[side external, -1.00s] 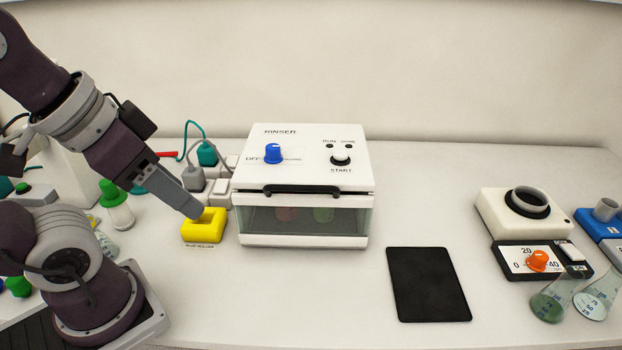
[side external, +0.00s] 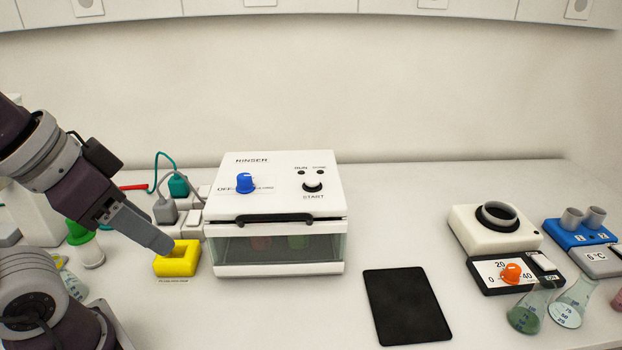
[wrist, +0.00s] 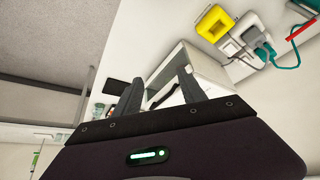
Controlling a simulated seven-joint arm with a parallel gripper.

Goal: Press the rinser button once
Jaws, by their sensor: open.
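The rinser (side external: 275,190) is a white box with a glass front, standing mid-bench in the side view. Its black START button (side external: 312,187) is on the top panel at the right, below two small dark lamps. A blue knob (side external: 245,183) is on the top panel at the left, by the OFF mark. My gripper (side external: 165,247) is left of the rinser, just above and beside the yellow plug holder, apart from the button. In the wrist view my gripper (wrist: 160,92) shows two spread fingers with nothing between them. The rinser (wrist: 200,75) is partly hidden behind them.
The yellow plug holder (side external: 178,262) stands left of the rinser, with plugs and cables (side external: 178,187) behind it. A black mat (side external: 407,307) lies to the right. A heater with an orange knob (side external: 511,273) and flasks stand far right. Bench behind the mat is clear.

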